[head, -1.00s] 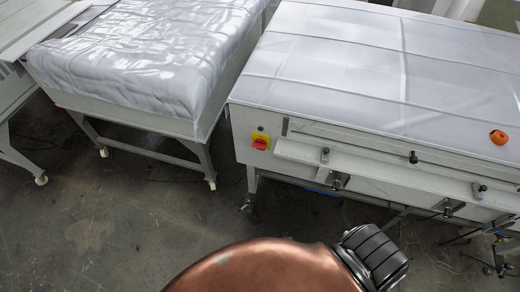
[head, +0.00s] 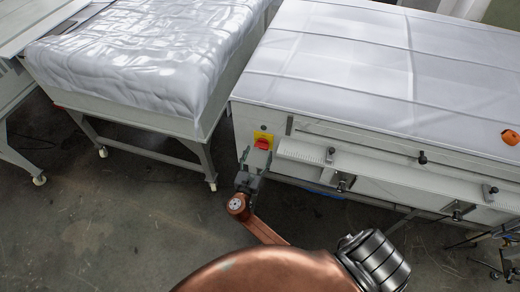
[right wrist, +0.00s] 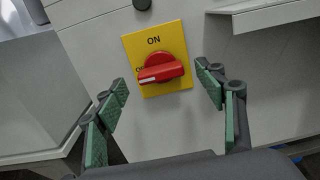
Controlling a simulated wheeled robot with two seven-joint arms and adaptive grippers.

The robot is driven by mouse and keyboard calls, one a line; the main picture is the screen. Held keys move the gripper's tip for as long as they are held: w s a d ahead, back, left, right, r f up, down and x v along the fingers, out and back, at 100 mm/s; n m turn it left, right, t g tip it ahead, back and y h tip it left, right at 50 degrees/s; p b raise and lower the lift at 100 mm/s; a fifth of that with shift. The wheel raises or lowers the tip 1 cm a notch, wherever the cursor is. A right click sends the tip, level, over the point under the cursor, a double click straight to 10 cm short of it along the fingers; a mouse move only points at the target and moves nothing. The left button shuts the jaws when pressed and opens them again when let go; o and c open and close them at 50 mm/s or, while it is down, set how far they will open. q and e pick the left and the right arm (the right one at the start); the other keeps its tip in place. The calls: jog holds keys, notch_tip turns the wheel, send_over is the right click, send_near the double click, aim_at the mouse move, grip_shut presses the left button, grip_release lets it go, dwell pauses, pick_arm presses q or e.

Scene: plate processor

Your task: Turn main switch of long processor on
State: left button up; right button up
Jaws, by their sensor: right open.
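The long processor (head: 245,120) is the pale machine with the white covered top at the right of the head view. Its main switch is a red rotary knob (head: 262,144) on a yellow plate (head: 259,134) near the left end of its front. In the right wrist view the red knob (right wrist: 165,70) lies about horizontal. Its white mark points left, by a partly hidden label; "ON" is printed above. My right gripper (head: 255,160) is open just before the switch. Its green-padded fingers (right wrist: 162,84) stand apart on either side of the plate, empty. My left gripper is not in view.
A ledge (head: 390,172) with several dark knobs runs along the processor's front, right of the switch. A second covered table (head: 150,112) on wheels stands to the left. An orange object (head: 510,137) sits on the processor's right part. Floor between is clear.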

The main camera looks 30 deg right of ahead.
aim_at(261, 148)
jog(key=shift+x, duration=1.6)
jog(key=shift+f, duration=0.1)
jog(key=c, duration=1.2)
